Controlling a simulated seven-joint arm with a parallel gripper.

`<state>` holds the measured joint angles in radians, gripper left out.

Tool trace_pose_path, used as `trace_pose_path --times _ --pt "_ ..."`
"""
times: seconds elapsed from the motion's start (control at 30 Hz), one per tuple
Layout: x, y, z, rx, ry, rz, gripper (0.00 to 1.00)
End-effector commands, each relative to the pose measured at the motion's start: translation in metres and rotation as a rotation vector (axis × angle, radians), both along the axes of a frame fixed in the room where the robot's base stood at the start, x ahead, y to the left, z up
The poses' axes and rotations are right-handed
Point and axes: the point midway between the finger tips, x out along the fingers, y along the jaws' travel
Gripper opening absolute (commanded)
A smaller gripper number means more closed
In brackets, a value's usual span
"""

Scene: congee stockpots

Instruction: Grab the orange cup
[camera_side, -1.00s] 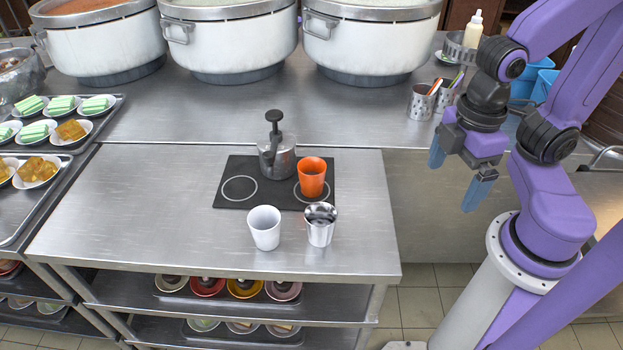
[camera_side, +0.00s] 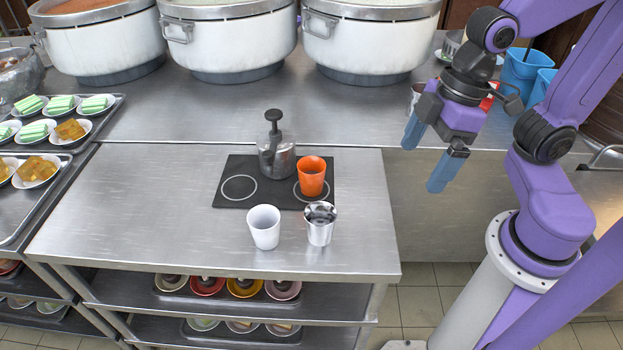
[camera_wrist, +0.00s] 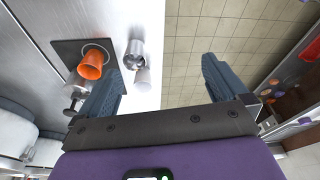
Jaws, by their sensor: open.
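The orange cup (camera_side: 312,177) stands upright on the right ring of a black mat (camera_side: 228,199) on the steel table. It also shows in the wrist view (camera_wrist: 92,64), beyond the left finger. My gripper (camera_side: 424,162) is open and empty, in the air to the right of the table and well apart from the cup. Its two blue fingers point down. In the wrist view my gripper (camera_wrist: 163,80) has its fingers wide apart with only tiled floor and the table edge between them.
A grey pump pot (camera_side: 277,158) stands just left of the orange cup. A white cup (camera_side: 264,228) and a steel cup (camera_side: 320,224) stand in front of it. Large stockpots (camera_side: 371,40) line the back counter. The table's left part is clear.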

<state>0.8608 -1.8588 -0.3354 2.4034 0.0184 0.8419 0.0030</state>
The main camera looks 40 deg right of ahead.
Motion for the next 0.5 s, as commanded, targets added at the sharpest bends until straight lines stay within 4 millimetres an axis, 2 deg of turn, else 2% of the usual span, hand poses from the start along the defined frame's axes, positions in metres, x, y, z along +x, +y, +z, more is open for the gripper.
trace_pose_path --times 0.17,0.33,0.5 --pt "0.034 0.015 -0.008 0.109 -0.072 -0.084 1.0" --pt "0.085 0.025 -0.013 0.256 -0.196 -0.205 1.0" --pt "0.138 0.02 -0.011 0.39 -0.354 -0.329 1.0"
